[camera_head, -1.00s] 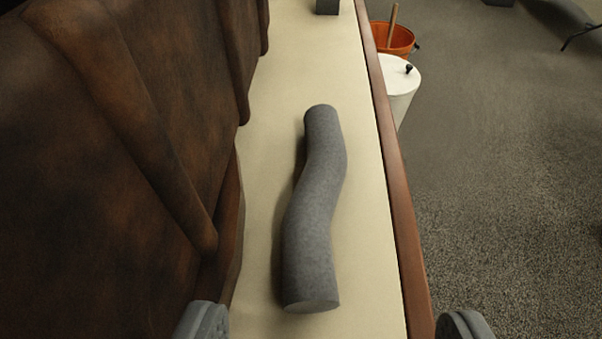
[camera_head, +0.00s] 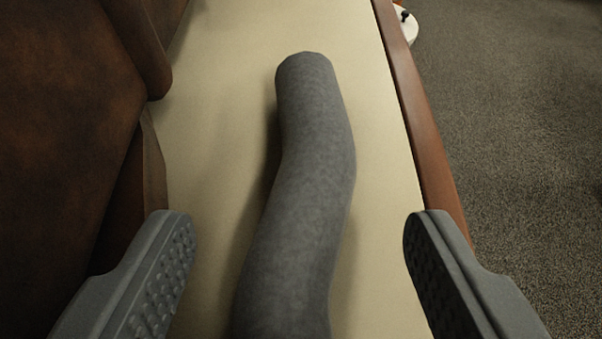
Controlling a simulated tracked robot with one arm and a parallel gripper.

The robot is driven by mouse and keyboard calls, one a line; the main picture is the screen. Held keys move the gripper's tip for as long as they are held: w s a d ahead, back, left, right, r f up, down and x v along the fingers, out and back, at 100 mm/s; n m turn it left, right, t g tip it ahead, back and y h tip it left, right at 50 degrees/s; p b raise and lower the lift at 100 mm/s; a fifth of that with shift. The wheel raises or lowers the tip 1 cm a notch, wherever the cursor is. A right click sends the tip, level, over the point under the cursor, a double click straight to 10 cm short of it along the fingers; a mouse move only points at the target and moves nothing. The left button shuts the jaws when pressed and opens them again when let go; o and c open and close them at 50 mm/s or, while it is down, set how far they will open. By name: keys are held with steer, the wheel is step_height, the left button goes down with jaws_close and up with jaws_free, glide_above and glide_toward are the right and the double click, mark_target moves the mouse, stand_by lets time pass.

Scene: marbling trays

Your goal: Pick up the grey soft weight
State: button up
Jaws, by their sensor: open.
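The grey soft weight (camera_head: 308,180) is a long, slightly bent grey roll. It lies on the cream surface (camera_head: 225,60), pointing away from me, and its near end is cut off by the bottom of the picture. My gripper (camera_head: 300,222) is open, with one grey ridged finger to the left of the weight and one to the right. Both fingers stand apart from the weight, with a gap on each side. The fingers show no contact with anything.
A brown, leathery-looking mass (camera_head: 60,130) rises close on the left, near the left finger. A reddish-brown wooden edge (camera_head: 420,110) bounds the surface on the right, near the right finger. A white lidded container (camera_head: 405,27) stands beyond it. The cream surface past the weight is clear.

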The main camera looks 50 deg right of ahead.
mark_target(303, 221)
steer(key=shift+x, duration=1.35)
jaws_close()
